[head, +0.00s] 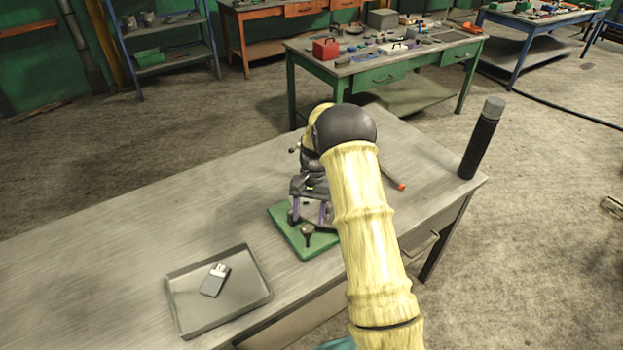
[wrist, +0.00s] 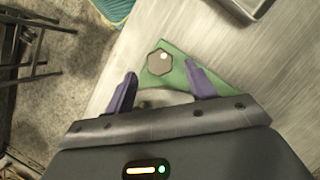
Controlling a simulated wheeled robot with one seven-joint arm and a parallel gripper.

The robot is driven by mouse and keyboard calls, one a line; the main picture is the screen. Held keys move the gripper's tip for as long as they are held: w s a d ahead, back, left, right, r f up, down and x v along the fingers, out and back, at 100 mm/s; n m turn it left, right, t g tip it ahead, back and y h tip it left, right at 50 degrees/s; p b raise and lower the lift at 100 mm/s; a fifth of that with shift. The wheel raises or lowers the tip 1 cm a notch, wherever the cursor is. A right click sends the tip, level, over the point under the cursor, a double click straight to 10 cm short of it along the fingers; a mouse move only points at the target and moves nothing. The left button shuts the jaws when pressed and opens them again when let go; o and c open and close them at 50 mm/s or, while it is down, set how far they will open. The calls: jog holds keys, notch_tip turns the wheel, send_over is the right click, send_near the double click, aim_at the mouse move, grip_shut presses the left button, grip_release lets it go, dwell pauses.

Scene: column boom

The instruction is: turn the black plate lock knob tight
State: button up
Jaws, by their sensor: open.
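The black plate lock knob (head: 307,231) stands upright near the front edge of a green base plate (head: 290,237) on the workbench. In the wrist view the knob (wrist: 159,63) shows from above as a dark many-sided head with a light spot. My gripper (head: 310,220) is above the plate, just behind the knob in the head view. Its two purple fingers are apart with nothing between them in the head view. In the wrist view my gripper (wrist: 160,70) has its fingertips on either side of the knob, apart from it. My arm hides part of the plate.
A grey tray (head: 178,312) holding a small grey device (head: 214,281) lies left of the plate. A black cylinder with a grey top (head: 482,140) stands at the bench's right corner. An orange-tipped rod (head: 400,186) shows beside my arm. The bench's left part is clear.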

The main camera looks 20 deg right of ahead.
jog(key=b+v, duration=0.2)
jog(key=v, duration=1.1)
jog(key=shift+w+r, duration=0.2)
jog(key=shift+r, duration=0.15)
jog(key=shift+s+d, duration=0.1)
jog(key=s+a+n+t+h, duration=0.1)
jog(key=s+n+t, duration=0.1)
jog(key=s, duration=1.1)
jog(key=s+a+f+n+t+h, duration=0.1)
jog(key=s+a+n+t, duration=0.1)
jog(key=s, duration=1.2)
jog(key=shift+f+n+t, duration=0.25)
jog(key=shift+n+t, duration=0.55)
jog(key=shift+t, duration=0.4)
jog(key=shift+a, duration=0.1)
